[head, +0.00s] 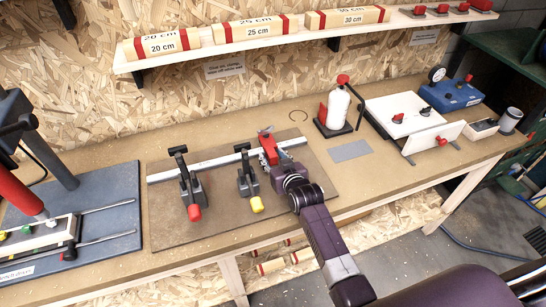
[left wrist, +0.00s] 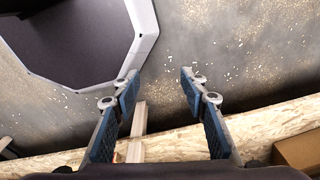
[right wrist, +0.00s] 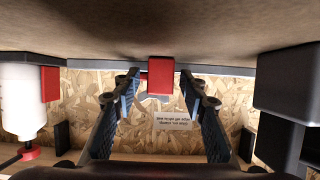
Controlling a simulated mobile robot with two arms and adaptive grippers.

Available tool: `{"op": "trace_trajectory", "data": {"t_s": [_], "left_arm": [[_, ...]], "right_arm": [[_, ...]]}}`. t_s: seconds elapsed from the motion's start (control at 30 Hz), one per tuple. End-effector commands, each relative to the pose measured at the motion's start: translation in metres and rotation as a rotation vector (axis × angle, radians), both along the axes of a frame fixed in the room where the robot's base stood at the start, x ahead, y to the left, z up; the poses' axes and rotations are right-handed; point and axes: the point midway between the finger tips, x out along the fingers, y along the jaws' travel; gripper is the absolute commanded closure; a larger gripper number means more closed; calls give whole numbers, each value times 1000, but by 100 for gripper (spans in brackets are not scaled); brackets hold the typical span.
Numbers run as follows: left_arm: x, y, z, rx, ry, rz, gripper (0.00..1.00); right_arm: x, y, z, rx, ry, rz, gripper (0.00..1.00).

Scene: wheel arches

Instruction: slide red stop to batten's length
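The red stop (head: 268,149) sits on the silver rail (head: 220,160) of the brown board, near the rail's right part. My right gripper (head: 284,168) is at the stop, on its near side. In the right wrist view the red stop (right wrist: 160,76) is between the two open fingers (right wrist: 160,88), with a small gap on each side. Battens with red ends, marked 20 cm (head: 162,44), 25 cm (head: 252,27) and 30 cm (head: 347,17), lie on the wall shelf. My left gripper (left wrist: 161,88) is open and empty, in its wrist view only.
A white bottle (head: 338,106) stands right of the board. A dark bin with a pale rim (left wrist: 148,30) is near my left gripper. Red-ended battens (head: 271,266) lie below the bench.

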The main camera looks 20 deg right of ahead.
Motion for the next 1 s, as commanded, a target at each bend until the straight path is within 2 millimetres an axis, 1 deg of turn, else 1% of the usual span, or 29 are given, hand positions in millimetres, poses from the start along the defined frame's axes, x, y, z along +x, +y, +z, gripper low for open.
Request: {"op": "trace_trajectory", "data": {"t_s": [0.2, 0.5, 0.57, 0.83, 0.93, 1.0], "left_arm": [[-6, 0, -1, 1, 9, 0, 60], [-14, 1, -1, 3, 21, 0, 60], [-14, 1, -1, 3, 21, 0, 60], [-14, 1, -1, 3, 21, 0, 60], [-14, 1, -1, 3, 21, 0, 60], [-14, 1, -1, 3, 21, 0, 60]], "right_arm": [[0, 0, 0, 0, 0, 0, 62], [0, 0, 0, 0, 1, 0, 95], [0, 0, 0, 0, 1, 0, 100], [0, -2, 0, -1, 1, 0, 100], [0, -13, -1, -4, 1, -1, 100], [1, -24, -1, -5, 1, 0, 100]]}}
